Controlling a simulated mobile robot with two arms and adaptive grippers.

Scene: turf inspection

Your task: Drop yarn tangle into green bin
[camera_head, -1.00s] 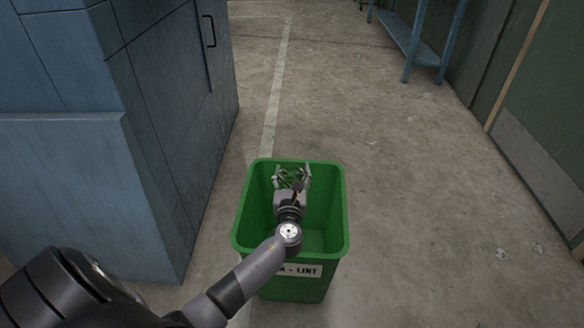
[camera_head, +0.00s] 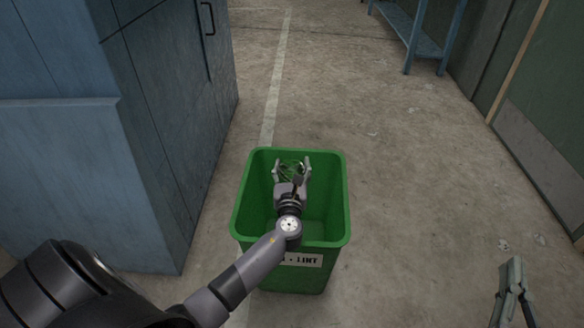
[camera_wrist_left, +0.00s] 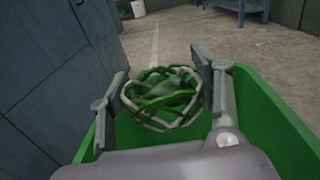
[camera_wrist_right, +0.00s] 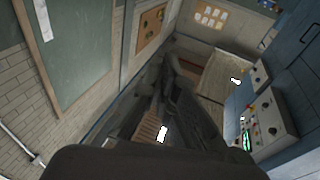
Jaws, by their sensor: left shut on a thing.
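The yarn tangle (camera_wrist_left: 168,98), a loose ball of green and pale grey loops, sits between the fingers of my left gripper (camera_wrist_left: 157,72) in the left wrist view. In the head view my left gripper (camera_head: 292,168) is shut on the tangle, within the outline of the green bin (camera_head: 343,195), near its far rim. I cannot tell how far above or inside the rim it is. The bin stands upright on the floor with its top open and a white label on its front. My right gripper (camera_head: 511,288) shows at the bottom right, apart from the bin; its opening is unclear.
A blue cabinet (camera_head: 160,130) stands close to the bin's left. A blue bench (camera_head: 420,45) is at the far right, near a dark green wall (camera_head: 545,110). The concrete floor (camera_head: 420,170) right of the bin is clear. The right wrist view shows a control panel (camera_wrist_right: 258,112).

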